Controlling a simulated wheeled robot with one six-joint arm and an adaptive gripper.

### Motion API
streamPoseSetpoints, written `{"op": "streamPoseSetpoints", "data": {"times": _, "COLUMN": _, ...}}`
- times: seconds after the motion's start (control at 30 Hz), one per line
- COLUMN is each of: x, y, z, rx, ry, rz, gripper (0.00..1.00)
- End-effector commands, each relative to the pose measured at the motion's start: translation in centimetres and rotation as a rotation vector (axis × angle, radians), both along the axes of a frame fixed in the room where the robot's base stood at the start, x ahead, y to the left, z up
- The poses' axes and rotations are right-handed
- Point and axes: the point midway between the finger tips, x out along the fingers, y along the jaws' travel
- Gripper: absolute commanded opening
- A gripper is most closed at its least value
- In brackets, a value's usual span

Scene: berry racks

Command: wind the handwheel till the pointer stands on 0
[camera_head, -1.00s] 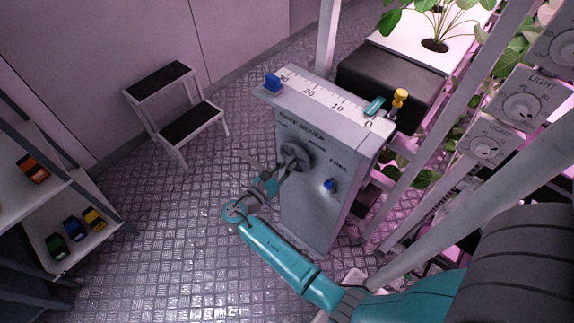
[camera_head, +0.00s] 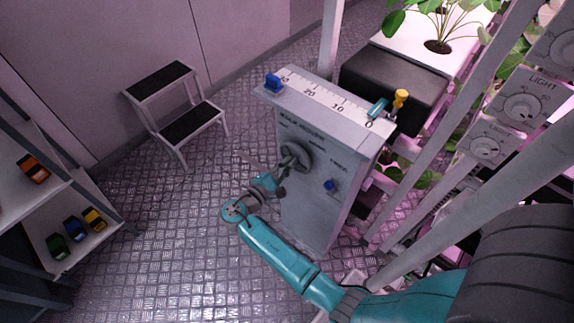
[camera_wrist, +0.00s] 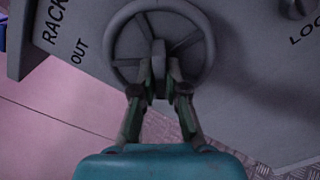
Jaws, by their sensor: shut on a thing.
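The grey handwheel (camera_head: 296,155) is on the front of the grey cabinet (camera_head: 305,205). In the wrist view the handwheel (camera_wrist: 163,40) shows its rim and spokes. My gripper (camera_wrist: 159,75) is shut on the handwheel's grip (camera_wrist: 158,52), which covers the lower part of the wheel. In the head view my gripper (camera_head: 283,178) is at the wheel's lower left. On top of the cabinet is a white scale (camera_head: 322,97) with marks such as 0, 10 and 20. A teal pointer (camera_head: 377,107) stands at or very near the 0; the exact alignment is too small to tell.
A blue block (camera_head: 273,82) is at the scale's far end, and a yellow-topped knob (camera_head: 400,98) is beside the pointer. A blue knob (camera_head: 329,185) is on the cabinet front. A step stool (camera_head: 178,110) stands left. Rack posts crowd the right. The floor between is free.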

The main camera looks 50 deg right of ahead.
Motion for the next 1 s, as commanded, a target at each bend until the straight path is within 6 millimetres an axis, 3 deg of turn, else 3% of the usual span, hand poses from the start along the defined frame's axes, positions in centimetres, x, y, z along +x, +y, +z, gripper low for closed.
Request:
{"op": "streamPoseSetpoints", "data": {"times": 0.6, "x": 0.03, "y": 0.01, "z": 0.09, "rx": 0.019, "ry": -0.543, "rz": -0.001, "gripper": 0.00}}
{"op": "streamPoseSetpoints", "data": {"times": 1.0, "x": 0.03, "y": 0.01, "z": 0.12, "rx": 0.025, "ry": -0.720, "rz": -0.001, "gripper": 0.00}}
